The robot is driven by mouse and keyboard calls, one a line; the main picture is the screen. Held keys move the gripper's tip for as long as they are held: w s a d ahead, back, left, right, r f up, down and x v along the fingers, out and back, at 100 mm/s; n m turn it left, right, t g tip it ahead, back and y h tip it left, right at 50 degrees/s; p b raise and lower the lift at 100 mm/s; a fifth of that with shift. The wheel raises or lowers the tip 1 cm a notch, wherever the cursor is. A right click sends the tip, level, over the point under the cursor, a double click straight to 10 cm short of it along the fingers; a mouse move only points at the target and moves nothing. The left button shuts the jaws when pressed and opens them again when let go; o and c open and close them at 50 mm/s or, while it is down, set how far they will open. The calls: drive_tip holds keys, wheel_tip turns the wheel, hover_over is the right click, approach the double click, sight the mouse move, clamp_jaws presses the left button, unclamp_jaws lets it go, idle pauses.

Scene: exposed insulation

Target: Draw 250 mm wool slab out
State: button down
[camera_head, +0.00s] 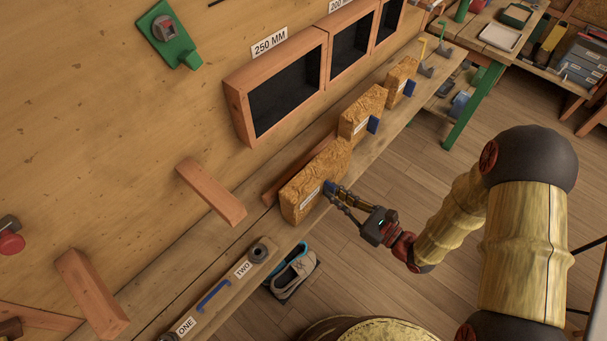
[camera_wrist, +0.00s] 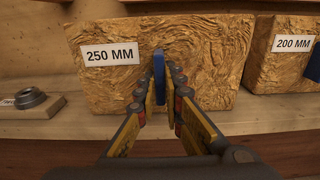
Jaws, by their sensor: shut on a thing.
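The 250 mm wool slab (camera_head: 324,172) is a golden-brown fibrous block standing on the wooden shelf below the 250 MM frame. In the wrist view the slab (camera_wrist: 212,45) fills the middle, with a white 250 MM label on its front. A blue tab (camera_wrist: 159,76) sticks out from its front face. My gripper (camera_head: 333,190) is at the slab's front, its fingers closed around the blue tab. In the wrist view the gripper (camera_wrist: 160,90) has one finger on each side of the tab. The slab's back is hidden.
A 200 mm slab (camera_wrist: 284,55) with its own blue tab stands to the right, and a smaller slab (camera_head: 402,80) stands beyond it. The dark 250 MM frame (camera_head: 288,93) is on the wall behind. A grey ring (camera_head: 258,253) sits on the shelf to the left. Shoes (camera_head: 293,274) lie below.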

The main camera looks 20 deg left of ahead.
drive_tip(key=shift+v, duration=1.5)
